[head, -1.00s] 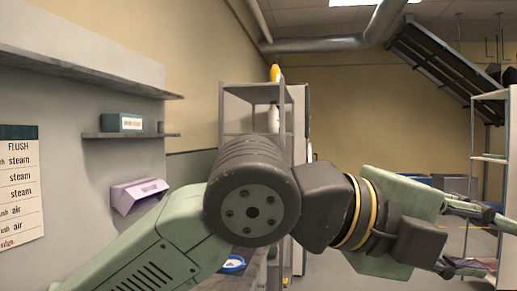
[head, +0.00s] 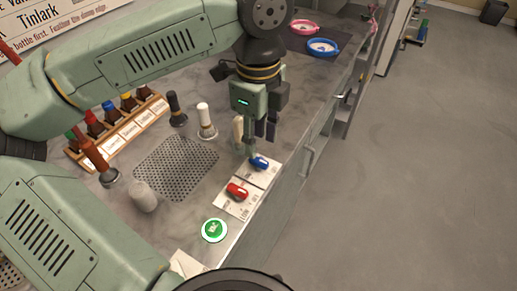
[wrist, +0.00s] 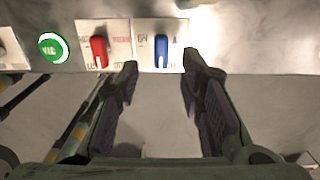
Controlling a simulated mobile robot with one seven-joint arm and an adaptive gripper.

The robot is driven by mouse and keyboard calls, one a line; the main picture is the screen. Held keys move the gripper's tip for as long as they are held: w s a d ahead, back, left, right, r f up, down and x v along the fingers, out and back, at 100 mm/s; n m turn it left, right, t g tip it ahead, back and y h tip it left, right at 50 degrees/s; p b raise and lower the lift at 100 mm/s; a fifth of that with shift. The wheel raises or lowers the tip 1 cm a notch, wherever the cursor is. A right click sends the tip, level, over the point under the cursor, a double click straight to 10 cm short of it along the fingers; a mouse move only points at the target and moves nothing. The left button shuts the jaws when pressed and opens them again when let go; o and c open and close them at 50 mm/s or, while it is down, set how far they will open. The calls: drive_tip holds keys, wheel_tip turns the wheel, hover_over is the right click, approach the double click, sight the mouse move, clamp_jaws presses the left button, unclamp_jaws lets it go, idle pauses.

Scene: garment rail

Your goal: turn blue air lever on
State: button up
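The blue lever (head: 259,163) sits on a white labelled plate on the counter. In the wrist view the blue lever (wrist: 161,51) points straight toward the gripper and lies ahead of the gap between the fingers. The red lever (head: 237,191) is on a neighbouring plate, and it also shows in the wrist view (wrist: 99,51). My gripper (head: 259,143) hangs fingers down close to the blue lever. In the wrist view my gripper (wrist: 158,72) is open, with nothing between its fingers. I cannot tell whether a finger touches the lever.
A green button (head: 214,230) is beside the red lever. A perforated drain plate (head: 176,168), a clear container (head: 143,196) and a rack of bottles (head: 117,133) stand left. Pink (head: 304,27) and blue (head: 322,47) rings lie at the back. The floor right of the counter is clear.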

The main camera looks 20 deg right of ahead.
sight(259, 160)
drive_tip(key=shift+f+p, duration=0.4)
drive_tip(key=shift+f, duration=2.35)
drive_tip(key=shift+c, duration=0.4)
clamp_jaws()
